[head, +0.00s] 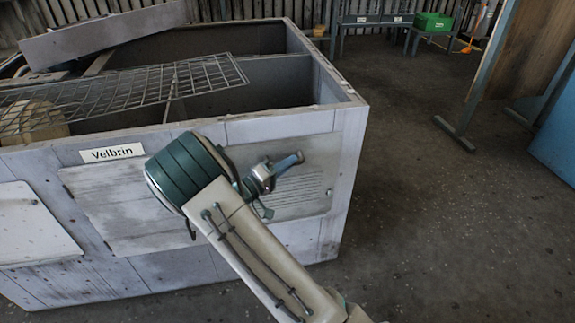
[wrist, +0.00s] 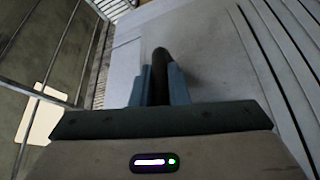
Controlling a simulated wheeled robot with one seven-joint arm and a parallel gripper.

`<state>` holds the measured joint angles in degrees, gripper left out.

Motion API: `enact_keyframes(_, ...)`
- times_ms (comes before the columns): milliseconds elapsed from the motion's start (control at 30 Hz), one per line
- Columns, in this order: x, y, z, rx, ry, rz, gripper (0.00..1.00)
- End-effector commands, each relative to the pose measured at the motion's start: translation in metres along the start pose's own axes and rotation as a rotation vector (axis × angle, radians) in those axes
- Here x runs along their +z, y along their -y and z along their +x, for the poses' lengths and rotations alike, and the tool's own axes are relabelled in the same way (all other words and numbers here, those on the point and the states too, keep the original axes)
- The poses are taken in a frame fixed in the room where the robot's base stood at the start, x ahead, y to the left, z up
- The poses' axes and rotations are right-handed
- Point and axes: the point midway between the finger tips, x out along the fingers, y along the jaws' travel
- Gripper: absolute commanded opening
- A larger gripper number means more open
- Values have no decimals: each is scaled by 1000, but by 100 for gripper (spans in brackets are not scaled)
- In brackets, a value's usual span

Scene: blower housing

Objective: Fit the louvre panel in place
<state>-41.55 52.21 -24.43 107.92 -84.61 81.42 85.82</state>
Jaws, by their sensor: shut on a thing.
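The louvre panel (head: 308,192) is a grey plate with thin horizontal slots, at the right of the housing's front face. It stands upright against or just in front of that face; I cannot tell whether it is seated. In the wrist view the panel (wrist: 215,55) shows close up, its dark slots at the right. My gripper (head: 297,158) is at the panel, and its blue fingers (wrist: 161,72) are shut on a dark, rounded grip on it. My arm hides the panel's left part in the head view. The grey blower housing (head: 270,125) has a "Velbrin" label.
A wire mesh grille (head: 120,92) and a long grey board (head: 100,35) lie over the housing's open top. A pale plate (head: 35,225) is on the front face at left. A green box (head: 433,21) stands on a far bench.

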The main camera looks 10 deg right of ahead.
Motion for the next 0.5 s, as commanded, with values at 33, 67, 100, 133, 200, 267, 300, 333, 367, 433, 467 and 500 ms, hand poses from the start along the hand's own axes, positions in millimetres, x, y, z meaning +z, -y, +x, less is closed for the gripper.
enact_keyframes(33,0,2,0,1,-1,1,0)
enact_keyframes(67,0,1,0,1,-1,1,0)
enact_keyframes(100,0,1,0,1,-1,1,0)
enact_keyframes(133,0,0,0,1,-1,1,0)
enact_keyframes(200,0,0,0,1,-1,1,0)
enact_keyframes(267,0,0,0,1,-1,1,0)
enact_keyframes(300,0,1,0,1,-1,1,0)
enact_keyframes(333,0,2,0,1,-1,1,0)
enact_keyframes(367,0,2,0,1,-1,1,0)
enact_keyframes(433,1,3,0,1,-1,2,0)
enact_keyframes(467,0,2,0,1,-1,2,0)
enact_keyframes(500,0,2,0,1,-1,2,0)
